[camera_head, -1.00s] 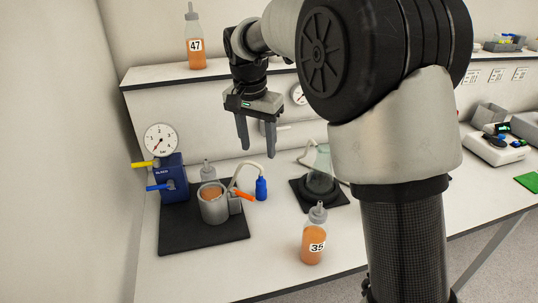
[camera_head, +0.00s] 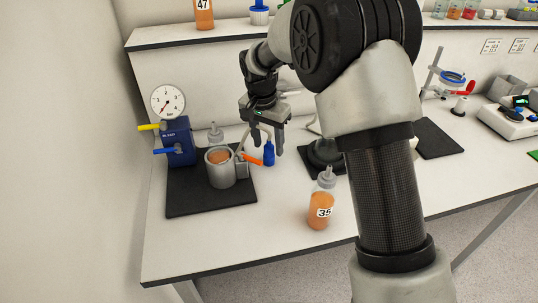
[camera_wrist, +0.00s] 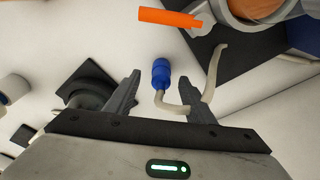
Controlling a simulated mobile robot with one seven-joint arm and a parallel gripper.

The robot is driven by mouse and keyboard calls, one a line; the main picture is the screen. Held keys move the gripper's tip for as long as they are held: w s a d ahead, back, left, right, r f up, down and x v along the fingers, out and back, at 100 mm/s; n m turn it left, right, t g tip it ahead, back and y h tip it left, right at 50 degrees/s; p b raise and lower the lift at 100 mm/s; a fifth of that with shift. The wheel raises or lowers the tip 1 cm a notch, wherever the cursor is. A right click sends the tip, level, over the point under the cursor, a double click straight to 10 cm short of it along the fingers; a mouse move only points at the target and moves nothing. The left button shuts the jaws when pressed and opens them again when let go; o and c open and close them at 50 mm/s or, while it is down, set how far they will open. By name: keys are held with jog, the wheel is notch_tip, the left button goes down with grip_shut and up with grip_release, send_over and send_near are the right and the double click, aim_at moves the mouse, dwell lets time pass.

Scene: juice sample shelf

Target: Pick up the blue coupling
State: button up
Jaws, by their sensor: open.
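The blue coupling (camera_head: 268,153) is a small blue cylinder on the end of a pale curved hose, right of the grey cup on the black mat. In the wrist view the blue coupling (camera_wrist: 161,74) lies ahead of and between the two fingertips, with its hose bending back toward the right finger. My gripper (camera_head: 267,148) is open and hangs by the coupling, its fingers on either side of it in the head view. In the wrist view my gripper (camera_wrist: 165,88) holds nothing. Whether a finger touches the coupling cannot be told.
A grey cup (camera_head: 221,170) with an orange handle stands on a black mat (camera_head: 205,200), beside a blue gauge box (camera_head: 180,140). An orange bottle marked 35 (camera_head: 320,210) stands in front right. A dark round base (camera_head: 322,153) is close on the right.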

aim_at(268, 146)
jog(key=f, duration=0.3)
jog(key=w+f, duration=0.1)
jog(key=shift+d+f, duration=0.1)
jog(key=shift+f, duration=0.3)
jog(key=shift+c, duration=0.4)
jog(key=c, duration=1.1)
jog(key=shift+r, duration=0.15)
